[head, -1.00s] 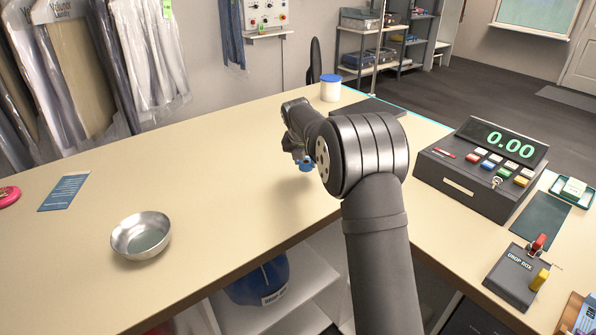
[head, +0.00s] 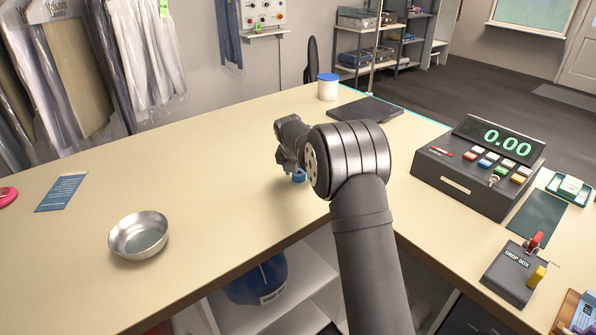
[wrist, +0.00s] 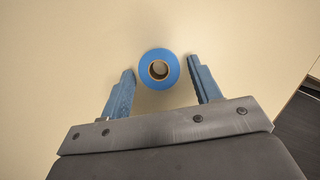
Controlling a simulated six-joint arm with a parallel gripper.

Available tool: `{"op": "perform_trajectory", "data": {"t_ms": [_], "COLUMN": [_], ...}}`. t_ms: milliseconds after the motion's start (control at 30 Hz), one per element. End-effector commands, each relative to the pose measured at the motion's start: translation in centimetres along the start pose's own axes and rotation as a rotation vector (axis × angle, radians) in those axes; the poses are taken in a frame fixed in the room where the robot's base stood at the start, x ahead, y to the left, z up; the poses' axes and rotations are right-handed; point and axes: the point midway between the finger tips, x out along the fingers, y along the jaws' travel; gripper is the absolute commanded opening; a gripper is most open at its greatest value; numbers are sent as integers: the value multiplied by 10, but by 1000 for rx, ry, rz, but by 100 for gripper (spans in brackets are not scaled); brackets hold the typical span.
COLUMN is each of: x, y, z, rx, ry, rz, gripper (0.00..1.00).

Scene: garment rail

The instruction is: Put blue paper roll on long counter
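The blue paper roll (head: 299,176) is at the long counter's (head: 200,160) top, near its front edge. In the wrist view the roll (wrist: 150,80) shows end-on, with its brown hollow core facing the camera and cream counter surface around it. My gripper (head: 288,165) is low over the counter. In the wrist view its two blue fingers (wrist: 161,70) are spread, one on each side of the roll, with a visible gap on both sides. The roll is partly hidden by my arm in the head view.
A metal bowl (head: 138,236) and a blue card (head: 61,192) lie to the left on the counter. A white tub with blue lid (head: 327,87) and a dark flat pad (head: 365,108) are behind. A cash register (head: 462,185) stands right. The counter around the roll is clear.

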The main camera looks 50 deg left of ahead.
Motion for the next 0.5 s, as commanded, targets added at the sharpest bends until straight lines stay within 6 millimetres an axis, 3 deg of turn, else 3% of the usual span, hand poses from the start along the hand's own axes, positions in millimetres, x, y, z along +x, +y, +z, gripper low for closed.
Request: {"op": "perform_trajectory", "data": {"t_ms": [333, 500], "x": [-3, -24], "y": [0, 1], "z": [1, 2], "rx": [0, 0], "ry": [-1, -3], "rz": [0, 3], "gripper": [62, 62]}}
